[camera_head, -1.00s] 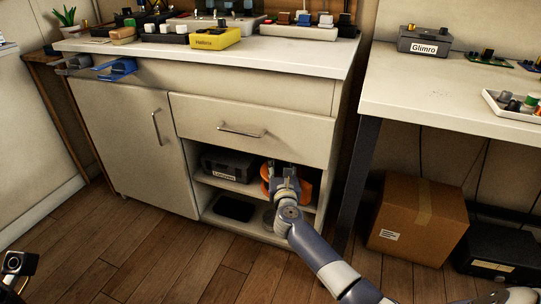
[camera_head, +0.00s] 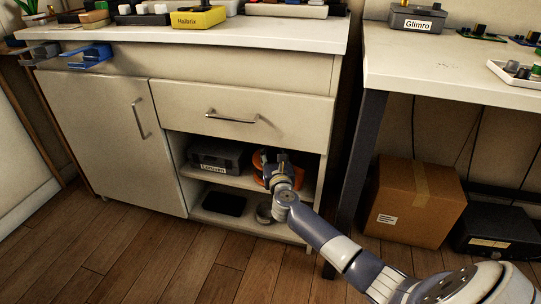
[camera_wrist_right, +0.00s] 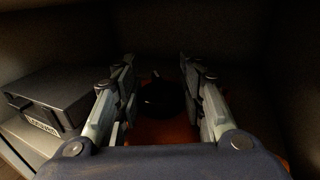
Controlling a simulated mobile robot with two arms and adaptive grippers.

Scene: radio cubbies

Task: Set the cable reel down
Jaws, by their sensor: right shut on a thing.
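The orange cable reel (camera_head: 258,166) is inside the open cubby under the drawer, at the right end of the upper shelf (camera_head: 238,180). My right gripper (camera_head: 276,160) reaches in from the front and partly hides it. In the right wrist view, the gripper's two fingers (camera_wrist_right: 156,80) stand on either side of the reel's dark hub, with the reel's orange body (camera_wrist_right: 165,131) below. The gripper is shut on the reel. I cannot tell whether the reel touches the shelf. My left gripper is not in view.
A dark Lorawin-type labelled box (camera_head: 215,156) sits left of the reel on the same shelf. A flat black item (camera_head: 224,203) and a round grey item (camera_head: 264,213) are on the lower shelf. The drawer (camera_head: 240,112) above is closed. A cardboard box (camera_head: 415,201) stands under the right table.

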